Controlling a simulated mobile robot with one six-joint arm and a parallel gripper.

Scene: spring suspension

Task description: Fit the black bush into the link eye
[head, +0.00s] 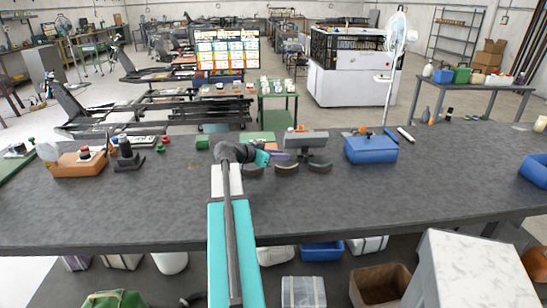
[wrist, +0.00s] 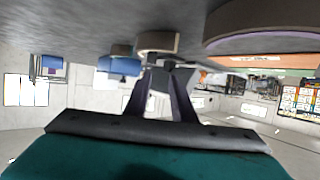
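My gripper (head: 262,158) is low over the middle of the table in the head view, near three dark curved pieces. In the wrist view its two dark fingers (wrist: 165,88) stand apart with a gap between them, and I see nothing clearly held. A dark grey shape (wrist: 166,66) shows beyond the fingertips. I cannot pick out the link eye for certain. A black upright piece on a dark base (head: 127,157) stands at the left of the table; I cannot tell whether it includes the black bush. Small red and dark parts (head: 84,151) sit on an orange block (head: 68,168).
A grey stand (head: 306,139) and a blue bin (head: 371,151) are behind and to the right. The table's front left and right are clear.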

